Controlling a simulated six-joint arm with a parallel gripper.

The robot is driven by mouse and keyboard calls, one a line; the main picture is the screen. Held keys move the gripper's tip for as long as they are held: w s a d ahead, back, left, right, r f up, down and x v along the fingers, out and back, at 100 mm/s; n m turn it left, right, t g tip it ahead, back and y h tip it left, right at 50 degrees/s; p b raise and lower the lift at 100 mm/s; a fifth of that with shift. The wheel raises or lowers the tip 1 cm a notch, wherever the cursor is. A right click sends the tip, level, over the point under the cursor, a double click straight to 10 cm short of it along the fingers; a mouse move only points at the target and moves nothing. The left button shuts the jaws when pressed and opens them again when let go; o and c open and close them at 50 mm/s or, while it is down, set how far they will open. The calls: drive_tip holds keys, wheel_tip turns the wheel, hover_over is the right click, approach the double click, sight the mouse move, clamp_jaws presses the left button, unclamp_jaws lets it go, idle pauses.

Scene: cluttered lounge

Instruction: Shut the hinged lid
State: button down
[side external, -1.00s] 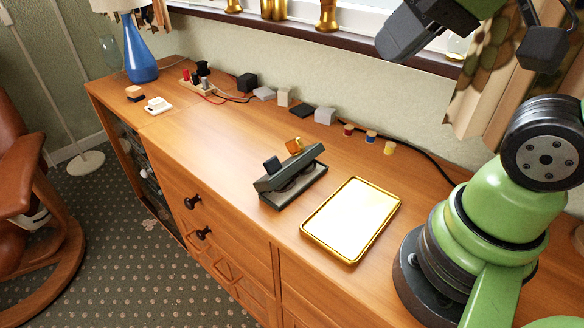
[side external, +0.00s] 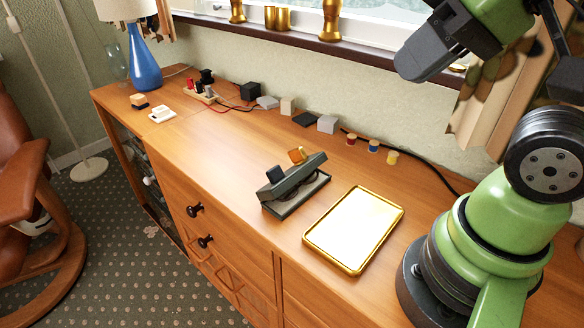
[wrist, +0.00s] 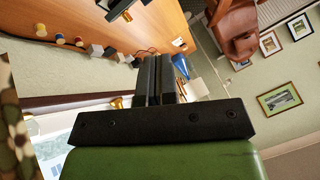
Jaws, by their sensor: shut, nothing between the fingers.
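A small dark grey-green box (side external: 300,200) stands on the wooden cabinet top in the side external view. Its hinged lid (side external: 297,173) is partly open, tilted above the base. A dark blue block (side external: 275,174) and an orange piece (side external: 297,155) show at the lid. A dark piece cut off at the top edge of the wrist view looks like part of this box (wrist: 122,10). My gripper (side external: 412,68) is high at the upper right, well apart from the box. Its fingers (wrist: 155,75) are together and empty in the wrist view.
A gold-rimmed tray (side external: 314,243) lies right of the box. Three spools (side external: 373,145), several small blocks (side external: 327,124) and a black cable run along the wall. A blue lamp (side external: 145,64) stands at the far left.

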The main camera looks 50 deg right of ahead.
drive_tip(key=c, duration=1.8)
unclamp_jaws()
drive_tip(key=o, duration=0.4)
drive_tip(key=shift+w, duration=0.1)
drive_tip(key=shift+c, duration=0.2)
drive_tip(key=o, duration=0.7)
drive_tip(key=shift+w+r+g, duration=0.2)
drive_tip(key=shift+w+g, duration=0.2)
drive_tip(key=shift+w, duration=0.7)
drive_tip(key=n+g+h, duration=0.2)
drive_tip(key=n+g, duration=0.2)
drive_tip(key=g, duration=0.2)
hover_over(274, 168)
wheel_tip(274, 168, down, 15)
wheel_tip(274, 168, down, 10)
drive_tip(key=shift+w+f, duration=0.1)
drive_tip(key=c, duration=0.9)
